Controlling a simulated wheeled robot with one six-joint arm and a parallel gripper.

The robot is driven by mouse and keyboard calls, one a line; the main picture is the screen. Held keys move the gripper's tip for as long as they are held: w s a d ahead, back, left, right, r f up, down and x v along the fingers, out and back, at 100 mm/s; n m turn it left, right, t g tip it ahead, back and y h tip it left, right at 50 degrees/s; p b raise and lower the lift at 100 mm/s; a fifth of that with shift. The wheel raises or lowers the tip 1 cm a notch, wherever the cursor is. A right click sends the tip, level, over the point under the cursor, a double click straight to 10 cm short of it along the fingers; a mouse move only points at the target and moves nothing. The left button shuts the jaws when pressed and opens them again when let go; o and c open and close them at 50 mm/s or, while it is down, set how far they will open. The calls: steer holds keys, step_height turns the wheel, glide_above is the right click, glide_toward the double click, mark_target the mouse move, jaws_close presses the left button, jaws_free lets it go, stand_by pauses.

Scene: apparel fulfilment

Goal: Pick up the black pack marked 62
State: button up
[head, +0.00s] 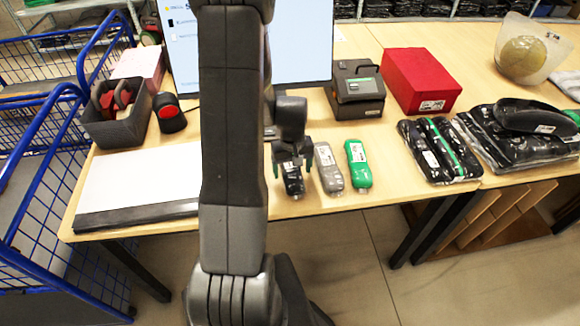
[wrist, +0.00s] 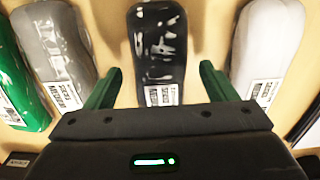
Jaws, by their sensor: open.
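The black pack (head: 292,183) lies on the table at the left of a short row of packs, partly hidden by my gripper in the head view. In the wrist view the black pack (wrist: 157,45) is glossy, with a white label at its near end; its number is too small to read. My gripper (head: 293,166) is open and empty, pointing down over the black pack. In the wrist view the green fingers of my gripper (wrist: 158,84) stand apart, one on each side of the pack's labelled end, without visibly touching it.
A grey pack (wrist: 50,45) and a green pack (head: 358,165) lie to one side, a white pack (wrist: 268,42) to the other. Behind stand a dark printer (head: 357,90), a red box (head: 420,80) and a screen (head: 300,40). More black packs (head: 438,150) lie right.

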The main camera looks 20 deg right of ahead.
steer(key=shift+f, duration=0.9)
steer(key=c, duration=1.1)
steer(key=shift+r, duration=0.15)
